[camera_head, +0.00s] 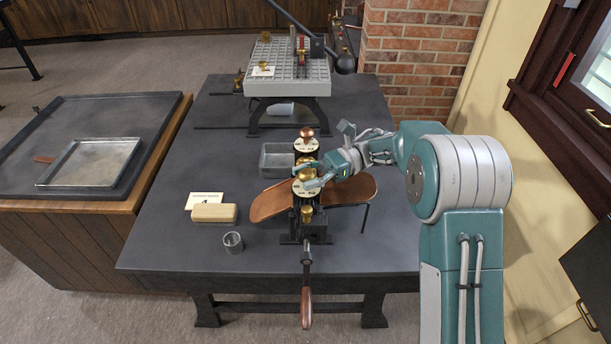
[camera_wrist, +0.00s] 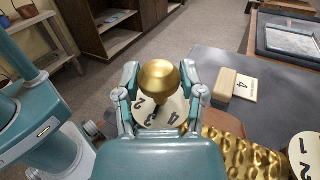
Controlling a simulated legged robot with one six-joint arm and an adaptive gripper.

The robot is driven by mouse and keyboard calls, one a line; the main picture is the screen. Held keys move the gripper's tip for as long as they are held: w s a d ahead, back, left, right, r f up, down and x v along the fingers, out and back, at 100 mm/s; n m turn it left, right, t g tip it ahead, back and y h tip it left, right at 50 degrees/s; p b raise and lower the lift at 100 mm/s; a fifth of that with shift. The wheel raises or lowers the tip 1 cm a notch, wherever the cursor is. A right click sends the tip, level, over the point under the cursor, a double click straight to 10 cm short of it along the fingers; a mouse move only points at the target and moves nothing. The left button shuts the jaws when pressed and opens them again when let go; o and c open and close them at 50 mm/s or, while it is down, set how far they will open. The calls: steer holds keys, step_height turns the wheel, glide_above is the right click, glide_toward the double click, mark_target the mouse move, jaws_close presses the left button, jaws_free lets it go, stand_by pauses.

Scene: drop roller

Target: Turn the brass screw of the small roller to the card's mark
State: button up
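The small roller (camera_head: 306,212) stands on the dark table, with two white numbered dials on top. A round brass screw (camera_wrist: 160,80) rises over one dial (camera_wrist: 172,118), which shows 2, 3 and 4. My gripper (camera_head: 308,178) is down at this dial. In the wrist view its two fingers (camera_wrist: 161,84) stand on either side of the brass screw, very near its edges; whether they touch it I cannot tell. The card (camera_wrist: 245,88) carries a 4 and lies flat beside a wooden block (camera_wrist: 226,84). The dial's index is not clear.
A second dial (camera_wrist: 306,150) and a bumpy brass roller surface (camera_wrist: 240,158) are close to my gripper. A copper-coloured knob (camera_head: 306,133), brown leather-like wings (camera_head: 272,202), a metal tray (camera_head: 276,160) and a small cup (camera_head: 233,242) are around.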

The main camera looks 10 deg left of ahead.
mark_target(307, 170)
steer(key=shift+o, duration=1.4)
steer(key=shift+w+r, duration=0.1)
steer(key=shift+w, duration=0.1)
steer(key=shift+s, duration=0.1)
step_height(307, 170, up, 10)
steer(key=shift+a+f, duration=0.1)
steer(key=shift+f, duration=0.05)
